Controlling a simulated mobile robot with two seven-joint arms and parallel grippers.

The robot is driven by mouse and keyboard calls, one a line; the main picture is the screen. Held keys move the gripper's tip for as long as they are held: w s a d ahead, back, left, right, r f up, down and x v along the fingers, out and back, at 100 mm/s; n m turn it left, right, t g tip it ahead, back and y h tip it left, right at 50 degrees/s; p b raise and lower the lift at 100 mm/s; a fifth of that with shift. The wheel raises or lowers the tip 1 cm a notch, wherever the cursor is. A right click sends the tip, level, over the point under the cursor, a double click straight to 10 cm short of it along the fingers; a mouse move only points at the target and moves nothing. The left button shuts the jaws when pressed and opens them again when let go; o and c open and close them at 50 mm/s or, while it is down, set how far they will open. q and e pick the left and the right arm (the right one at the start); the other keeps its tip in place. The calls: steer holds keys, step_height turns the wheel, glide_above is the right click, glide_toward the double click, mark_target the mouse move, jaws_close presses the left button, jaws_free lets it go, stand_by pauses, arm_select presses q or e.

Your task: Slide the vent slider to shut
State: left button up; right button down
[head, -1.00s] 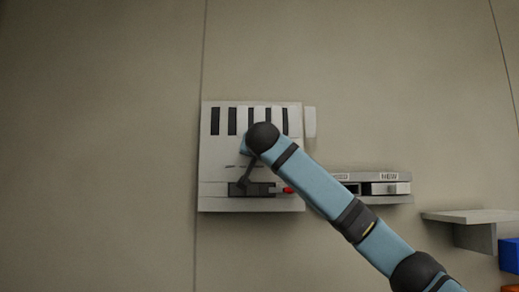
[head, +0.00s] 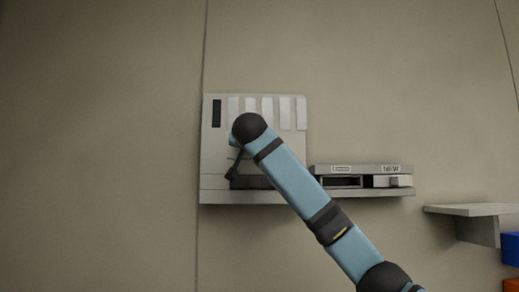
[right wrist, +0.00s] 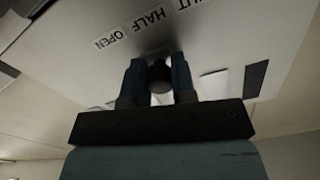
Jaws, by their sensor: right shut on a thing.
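The vent panel (head: 213,150) is a pale plate on the wall in the head view. Its leftmost slot (head: 217,113) is dark, and the slots to its right are covered by pale strips. My right gripper (right wrist: 160,80) is shut on the dark slider knob (right wrist: 160,72), one finger on each side. In the head view the gripper (head: 232,174) is at the panel's lower left, and my forearm hides the lower right. The right wrist view shows the words OPEN, HALF and a partly cut-off word ending in UT. My left gripper is not in view.
Farther right are a bare bracket shelf (head: 468,209) and a blue bin (head: 511,248) at the picture's edge. The wall left of the panel is clear.

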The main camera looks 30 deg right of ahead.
steer(key=a, duration=0.1)
steer(key=w+a, duration=0.2)
steer(key=a, duration=0.1)
steer(key=shift+w+a+r+p, duration=0.1)
steer(key=shift+w+p, duration=0.15)
steer(key=shift+p, duration=0.1)
steer(key=c, duration=1.2)
jaws_free()
steer(key=shift+c, duration=0.2)
steer(key=o, duration=0.3)
steer(key=shift+w+a, duration=0.1)
steer(key=shift+a, duration=0.15)
